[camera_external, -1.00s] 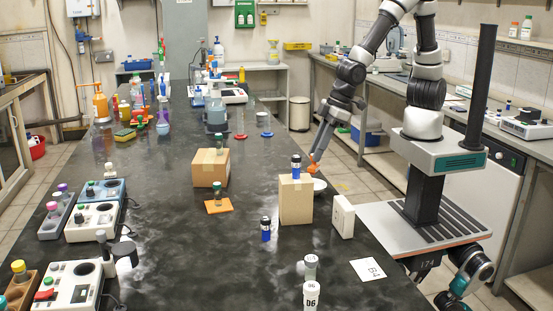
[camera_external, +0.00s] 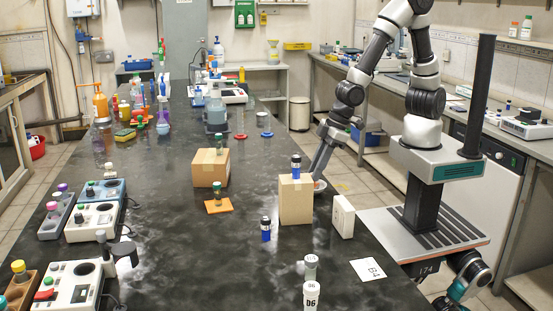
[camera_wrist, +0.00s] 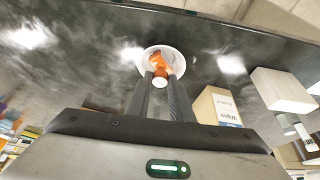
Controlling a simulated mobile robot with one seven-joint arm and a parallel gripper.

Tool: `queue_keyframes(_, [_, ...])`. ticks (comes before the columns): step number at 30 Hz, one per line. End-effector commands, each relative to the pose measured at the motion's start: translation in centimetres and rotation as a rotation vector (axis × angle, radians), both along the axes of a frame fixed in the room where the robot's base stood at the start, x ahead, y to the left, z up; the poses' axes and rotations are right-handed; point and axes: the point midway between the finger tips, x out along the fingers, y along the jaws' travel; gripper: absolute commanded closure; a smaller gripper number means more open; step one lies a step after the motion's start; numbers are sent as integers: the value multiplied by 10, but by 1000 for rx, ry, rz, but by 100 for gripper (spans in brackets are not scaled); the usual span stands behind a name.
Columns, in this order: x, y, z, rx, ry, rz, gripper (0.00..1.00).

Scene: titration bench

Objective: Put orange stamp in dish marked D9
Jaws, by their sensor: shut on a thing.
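My gripper (camera_wrist: 160,84) is shut on the orange stamp (camera_wrist: 160,62), which shows between the fingertips in the wrist view. The stamp is over or in a small round white dish (camera_wrist: 178,60); I cannot tell whether it touches the dish's bottom. In the external view the dish (camera_external: 320,185) shows partly behind a tan box, and my gripper (camera_external: 316,176) comes down to it. I cannot read a mark on the dish.
A tan box (camera_external: 296,205) with a blue-capped vial (camera_external: 296,166) on it stands close beside the dish. A white block (camera_external: 342,216) stands to the right. A card marked B4 (camera_external: 368,270) lies near the table edge. Another box (camera_external: 210,168) stands left.

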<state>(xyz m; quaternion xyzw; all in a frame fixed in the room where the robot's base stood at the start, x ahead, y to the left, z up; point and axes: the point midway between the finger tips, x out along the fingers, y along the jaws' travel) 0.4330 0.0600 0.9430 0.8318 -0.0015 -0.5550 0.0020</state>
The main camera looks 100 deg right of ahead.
Motion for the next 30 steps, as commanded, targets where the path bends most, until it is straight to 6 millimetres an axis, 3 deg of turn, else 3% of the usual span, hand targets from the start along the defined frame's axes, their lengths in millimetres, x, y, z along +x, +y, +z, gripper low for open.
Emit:
queue_keyframes(1, [0,0,-2,0,0,0,79])
queue_keyframes(4, [0,0,-1,0,0,0,62])
queue_keyframes(14, [0,0,2,0,0,0,62])
queue_keyframes(19, [-4,1,24,0,-2,3,62])
queue_keyframes(30, [-36,2,101,3,0,4,62])
